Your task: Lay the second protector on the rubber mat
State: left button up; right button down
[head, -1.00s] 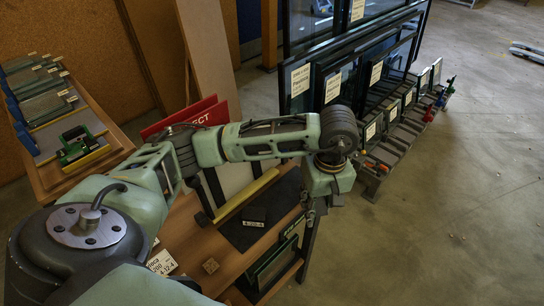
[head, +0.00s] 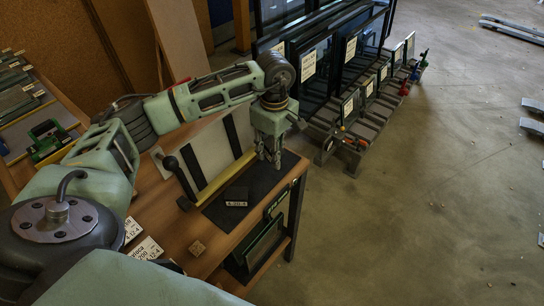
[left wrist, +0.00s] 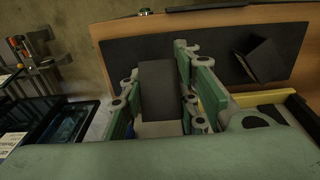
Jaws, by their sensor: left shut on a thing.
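The rubber mat (head: 214,213) is a dark sheet on the wooden table; it also shows in the left wrist view (left wrist: 130,52). One dark protector with a white label (head: 236,203) lies on it and appears as a dark angled piece in the left wrist view (left wrist: 264,60). My left gripper (head: 270,162) points down over the mat's far right part. In the left wrist view its fingers (left wrist: 158,85) are shut on a second dark protector (left wrist: 159,92). In the head view the fingers mostly hide this protector, and its gap to the mat cannot be told. My right gripper is not in view.
A yellow strip (head: 224,180) and a pale board with dark bars (head: 205,150) lie beside the mat's left edge. Glass panes stand in a rack (head: 345,75) beyond the table. Panes sit below the tabletop (head: 262,245). The floor at right is mostly clear.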

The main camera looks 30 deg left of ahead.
aim_at(272, 169)
pick_arm(q)
jog(key=shift+a+f, duration=0.3)
jog(key=shift+f, duration=0.1)
notch_tip(272, 169, down, 3)
jog(key=shift+d+f+p, duration=0.1)
jog(key=shift+f+p, duration=0.05)
jog(key=shift+p, duration=0.45)
jog(key=shift+f, duration=0.1)
jog(key=shift+f+b, duration=0.2)
jog(key=shift+b, duration=0.1)
jog(key=o, duration=0.9)
jog(key=shift+r, duration=0.1)
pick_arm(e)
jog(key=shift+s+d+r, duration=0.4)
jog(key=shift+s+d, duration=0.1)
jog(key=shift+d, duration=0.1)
